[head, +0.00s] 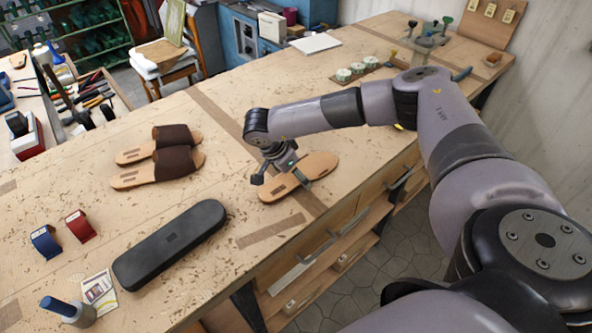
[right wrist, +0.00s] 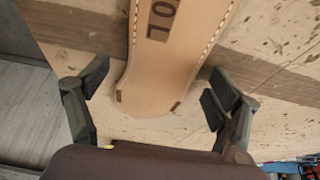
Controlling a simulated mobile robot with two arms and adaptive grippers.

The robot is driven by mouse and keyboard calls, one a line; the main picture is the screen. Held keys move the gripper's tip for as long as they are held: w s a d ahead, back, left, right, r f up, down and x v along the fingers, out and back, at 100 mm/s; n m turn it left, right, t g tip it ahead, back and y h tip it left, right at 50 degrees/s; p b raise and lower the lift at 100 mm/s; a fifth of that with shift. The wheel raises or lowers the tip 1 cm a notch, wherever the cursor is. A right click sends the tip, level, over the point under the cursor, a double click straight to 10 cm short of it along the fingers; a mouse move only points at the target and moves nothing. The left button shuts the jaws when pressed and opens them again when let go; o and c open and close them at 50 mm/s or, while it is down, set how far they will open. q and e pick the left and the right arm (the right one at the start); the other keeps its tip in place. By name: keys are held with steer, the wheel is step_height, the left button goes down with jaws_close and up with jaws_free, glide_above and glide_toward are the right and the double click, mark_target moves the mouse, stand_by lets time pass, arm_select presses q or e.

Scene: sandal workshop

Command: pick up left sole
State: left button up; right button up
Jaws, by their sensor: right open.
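A tan sandal sole (head: 321,162) lies flat on the wooden workbench (head: 232,219), near its front edge. My right gripper (head: 280,178) is over the sole and hides part of its middle. In the right wrist view the sole (right wrist: 165,68) shows pale edge stitching, dark printed letters and one rounded end. My right gripper (right wrist: 157,78) is open there, with one finger on each side of the sole. Both fingers look apart from it and nothing is held. My left gripper is not in view.
Two sandals with brown straps (head: 180,163) lie to the left. A long black case (head: 170,243) lies at the front left, near red (head: 80,226) and blue (head: 46,242) items and a blue-topped bottle (head: 67,311). Small round tins (head: 357,68) stand farther back.

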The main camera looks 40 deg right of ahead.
steer(key=shift+c, duration=0.5)
steer(key=c, duration=0.5)
steer(key=shift+s+f, duration=0.2)
steer(key=shift+s, duration=0.05)
steer(key=c, duration=0.7)
steer(key=shift+r, duration=0.1)
